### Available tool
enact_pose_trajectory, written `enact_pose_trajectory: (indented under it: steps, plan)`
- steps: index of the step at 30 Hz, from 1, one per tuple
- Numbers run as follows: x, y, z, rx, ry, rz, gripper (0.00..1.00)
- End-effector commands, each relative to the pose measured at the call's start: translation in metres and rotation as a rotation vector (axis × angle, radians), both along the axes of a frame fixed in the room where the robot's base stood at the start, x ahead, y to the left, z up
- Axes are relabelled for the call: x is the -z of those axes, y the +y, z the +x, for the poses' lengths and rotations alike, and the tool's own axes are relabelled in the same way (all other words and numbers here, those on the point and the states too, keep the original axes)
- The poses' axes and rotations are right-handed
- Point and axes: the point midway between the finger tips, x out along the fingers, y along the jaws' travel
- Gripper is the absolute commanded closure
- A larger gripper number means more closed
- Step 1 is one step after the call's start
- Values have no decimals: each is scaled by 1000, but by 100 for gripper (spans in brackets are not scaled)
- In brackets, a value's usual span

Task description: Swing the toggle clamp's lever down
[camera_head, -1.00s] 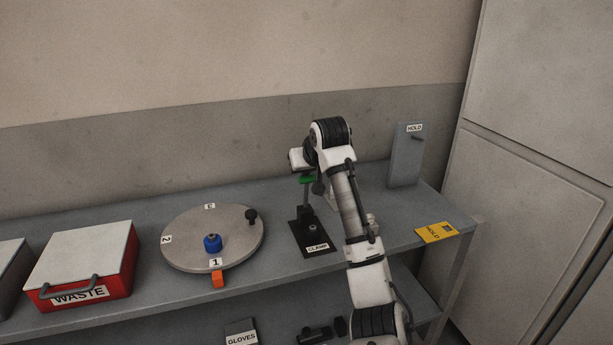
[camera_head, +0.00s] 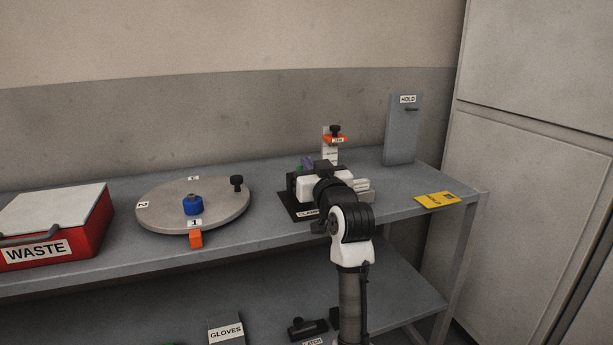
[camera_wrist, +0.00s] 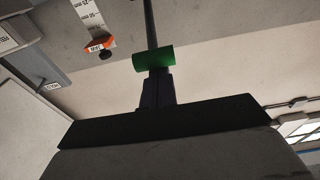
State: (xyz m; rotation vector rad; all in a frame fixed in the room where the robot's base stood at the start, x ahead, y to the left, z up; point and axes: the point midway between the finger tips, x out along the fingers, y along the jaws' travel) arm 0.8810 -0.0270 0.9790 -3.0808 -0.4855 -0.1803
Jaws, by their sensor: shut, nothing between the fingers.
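The toggle clamp's dark base plate (camera_head: 285,203), with a CLAMP label, sits on the bench, largely hidden behind my gripper and wrist. Only a little of the lever's green grip (camera_head: 299,168) shows in the head view. In the wrist view the green grip (camera_wrist: 153,58) lies across the tips of my gripper (camera_wrist: 158,76), and the dark lever bar (camera_wrist: 150,22) runs on from it. My gripper's fingers are shut with nothing between them. The grip is at the fingertips; I cannot tell whether they touch. The lever's exact angle is hidden.
A scale post with an orange slider (camera_head: 334,139) stands just behind the clamp. A grey HOLD panel (camera_head: 401,130) and a yellow card (camera_head: 437,199) are to the right. A round turntable (camera_head: 160,207) with a blue knob and a red WASTE box (camera_head: 90,232) are left.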

Motion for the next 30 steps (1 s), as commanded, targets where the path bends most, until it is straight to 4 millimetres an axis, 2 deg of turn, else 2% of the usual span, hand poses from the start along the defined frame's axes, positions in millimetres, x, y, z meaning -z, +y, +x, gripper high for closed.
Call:
enact_pose_trajectory:
  steps: [1, 7, 30]
  plan:
    - [16, 0, -2, -2, -31, 14, 100]
    - [27, -2, -8, -3, -154, 54, 100]
    - [37, -3, -11, -2, -147, 49, 100]
